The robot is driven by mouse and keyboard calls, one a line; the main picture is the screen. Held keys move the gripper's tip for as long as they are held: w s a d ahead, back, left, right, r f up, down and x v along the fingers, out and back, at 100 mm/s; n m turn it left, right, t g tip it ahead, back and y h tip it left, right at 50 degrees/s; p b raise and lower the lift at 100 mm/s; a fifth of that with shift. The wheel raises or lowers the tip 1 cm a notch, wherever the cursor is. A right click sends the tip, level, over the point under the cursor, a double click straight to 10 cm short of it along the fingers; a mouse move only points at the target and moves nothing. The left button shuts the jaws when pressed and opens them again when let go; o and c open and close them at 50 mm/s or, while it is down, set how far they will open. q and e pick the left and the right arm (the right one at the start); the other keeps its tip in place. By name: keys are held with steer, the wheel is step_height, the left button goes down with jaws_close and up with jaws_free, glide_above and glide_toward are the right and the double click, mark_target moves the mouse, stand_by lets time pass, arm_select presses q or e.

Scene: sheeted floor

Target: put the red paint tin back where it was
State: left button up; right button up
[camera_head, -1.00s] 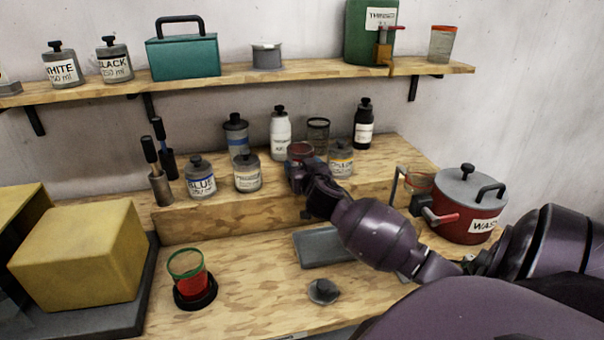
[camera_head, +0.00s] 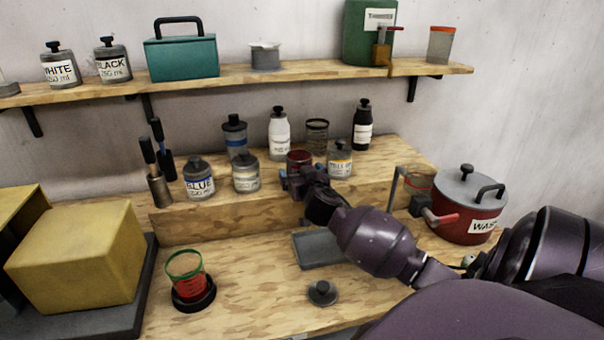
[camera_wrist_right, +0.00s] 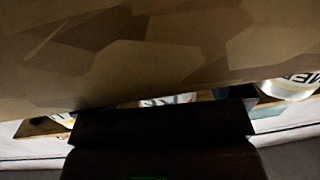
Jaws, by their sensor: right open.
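In the right wrist view the dark gripper body (camera_wrist_right: 162,125) sits below a wooden surface, with blurred labels behind; the red tin cannot be made out there. My left gripper is not in view.
On the lower bench are a knobbed grey lid (camera_head: 322,293), a grey tray (camera_head: 315,250), a cup of red paint (camera_head: 189,284) and a red waste pot (camera_head: 465,216) near my forearm.

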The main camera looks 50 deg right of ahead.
steer(key=shift+r, duration=0.15)
steer(key=shift+s+a, duration=0.2)
steer(key=shift+s, duration=0.05)
steer(key=v, duration=1.1)
steer(key=shift+s, duration=0.25)
